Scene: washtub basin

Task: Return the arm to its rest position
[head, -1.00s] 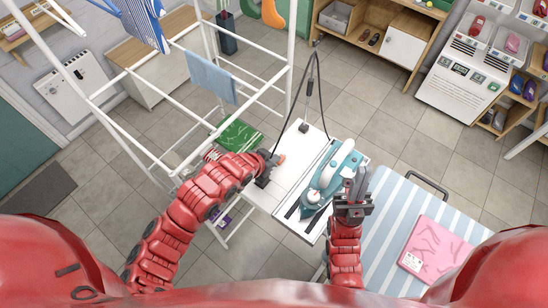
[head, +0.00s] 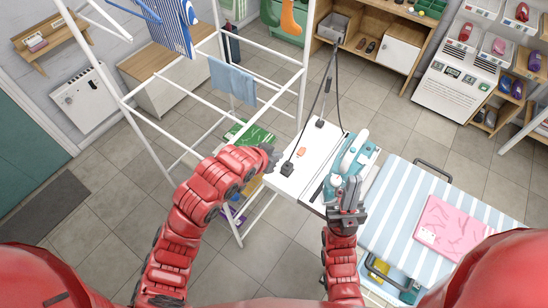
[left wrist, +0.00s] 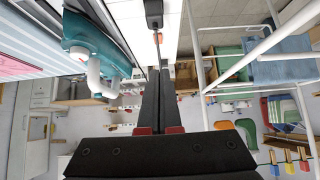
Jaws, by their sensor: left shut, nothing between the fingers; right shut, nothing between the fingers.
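My left gripper (head: 269,156) is shut and empty. It is at the left edge of the white board (head: 287,188), beside a small black piece (head: 287,169) and a small orange piece (head: 302,152). In the left wrist view its closed black fingers (left wrist: 160,98) point up the picture with nothing between them. My right gripper (head: 348,214) is shut, at the near end of the teal and white iron (head: 352,158). I cannot tell whether it touches the iron. The iron also shows at the left of the left wrist view (left wrist: 95,45).
A white drying rack (head: 304,65) with a blue cloth (head: 232,82) stands close to my left arm. A striped board (head: 400,215) with a pink cloth (head: 448,226) is at the right. A green packet (head: 250,133) lies behind my left gripper.

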